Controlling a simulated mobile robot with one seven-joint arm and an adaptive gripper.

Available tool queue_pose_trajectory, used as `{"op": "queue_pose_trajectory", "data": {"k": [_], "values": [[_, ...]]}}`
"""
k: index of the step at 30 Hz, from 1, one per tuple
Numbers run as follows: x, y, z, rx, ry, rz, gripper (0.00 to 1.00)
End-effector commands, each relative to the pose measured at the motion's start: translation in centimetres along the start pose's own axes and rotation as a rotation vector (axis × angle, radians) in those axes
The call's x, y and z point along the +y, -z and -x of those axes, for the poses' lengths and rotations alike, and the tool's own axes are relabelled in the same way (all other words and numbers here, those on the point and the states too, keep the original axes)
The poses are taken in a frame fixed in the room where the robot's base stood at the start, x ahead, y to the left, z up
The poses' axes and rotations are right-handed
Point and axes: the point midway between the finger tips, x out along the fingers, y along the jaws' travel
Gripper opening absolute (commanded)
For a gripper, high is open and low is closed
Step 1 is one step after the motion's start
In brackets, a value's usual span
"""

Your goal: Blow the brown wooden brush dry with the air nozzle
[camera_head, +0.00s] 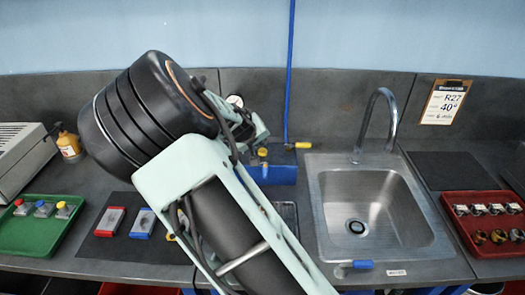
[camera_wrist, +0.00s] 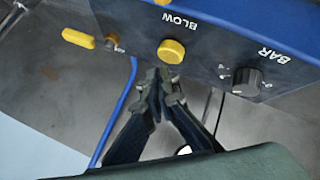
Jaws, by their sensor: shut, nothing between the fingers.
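In the wrist view my gripper (camera_wrist: 165,84) is shut and empty. Its fingertips are just below the yellow BLOW button (camera_wrist: 171,51) on the blue box (camera_wrist: 215,45); I cannot tell whether they touch it. The box also carries a black BAR knob (camera_wrist: 247,81). In the head view the blue box (camera_head: 281,174) stands left of the sink, partly behind my arm. My fingers are not clear there. I cannot make out the brown wooden brush or the air nozzle in either view; my arm hides part of the bench.
A blue pipe (camera_head: 290,70) runs down the wall to a yellow handle (camera_head: 299,145). The steel sink (camera_head: 325,225) and tap (camera_head: 393,120) are to the right. A red tray (camera_head: 462,232) is far right, a green tray (camera_head: 25,240) far left. A dark mat (camera_head: 120,247) holds red and blue items.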

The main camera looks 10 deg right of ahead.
Motion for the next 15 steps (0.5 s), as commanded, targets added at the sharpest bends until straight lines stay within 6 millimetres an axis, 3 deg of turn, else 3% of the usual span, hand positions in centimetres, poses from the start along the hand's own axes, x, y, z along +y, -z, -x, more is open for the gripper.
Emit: {"op": "queue_pose_trajectory", "data": {"k": [15], "values": [[-0.43, -0.44, -0.6, 0.0, 0.0, 0.0, 0.0]]}}
